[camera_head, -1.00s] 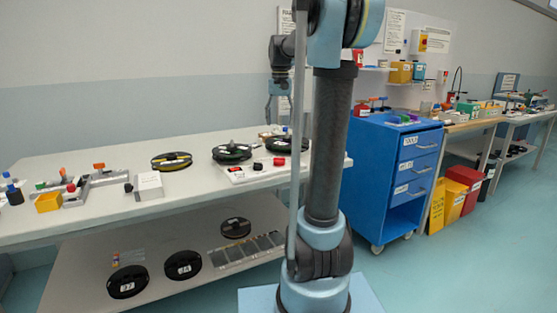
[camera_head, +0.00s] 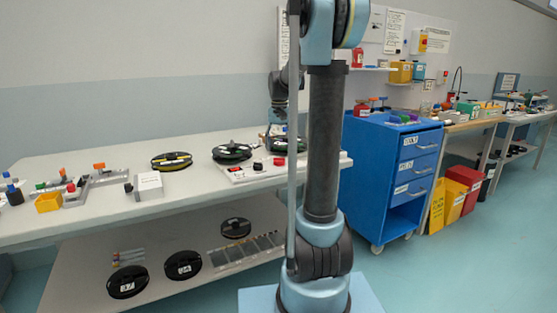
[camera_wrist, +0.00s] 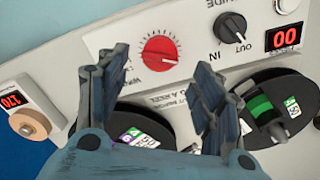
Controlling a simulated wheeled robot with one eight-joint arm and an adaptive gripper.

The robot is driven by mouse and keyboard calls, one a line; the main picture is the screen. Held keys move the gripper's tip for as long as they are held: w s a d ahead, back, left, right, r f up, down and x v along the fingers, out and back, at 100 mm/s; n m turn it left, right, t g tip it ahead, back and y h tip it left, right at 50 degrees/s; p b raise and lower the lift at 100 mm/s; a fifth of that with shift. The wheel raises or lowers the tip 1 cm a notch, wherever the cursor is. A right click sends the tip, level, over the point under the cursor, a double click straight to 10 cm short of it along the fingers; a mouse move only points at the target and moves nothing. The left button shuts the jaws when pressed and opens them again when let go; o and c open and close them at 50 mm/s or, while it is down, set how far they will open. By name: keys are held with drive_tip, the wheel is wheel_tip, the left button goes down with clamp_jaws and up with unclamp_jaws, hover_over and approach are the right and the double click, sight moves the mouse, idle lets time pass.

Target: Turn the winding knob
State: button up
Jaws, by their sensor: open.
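The winding station (camera_head: 247,173) is a white panel unit on the long bench. Its red round knob (camera_wrist: 160,50) with a white pointer and a dial scale, seemingly the winding knob, shows in the wrist view; in the head view the red knob (camera_head: 279,162) is at the panel's right. A black knob (camera_wrist: 230,27) marked IN and OUT sits beside it. My gripper (camera_wrist: 152,85) is open and empty, its fingers spread above the station. The red knob shows between and beyond the fingertips, apparently untouched. In the head view my gripper (camera_head: 276,128) is over the right reel.
Two reels, one left (camera_head: 232,151) and one right (camera_wrist: 155,130), stand behind the panel; my fingers partly cover the right one. A yellow-edged reel (camera_head: 172,161) and a white box (camera_head: 149,185) lie left on the bench.

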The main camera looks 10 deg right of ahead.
sight(279, 161)
drive_tip(key=shift+f, duration=2.9)
drive_tip(key=shift+c, duration=0.6)
drive_tip(key=c, duration=0.9)
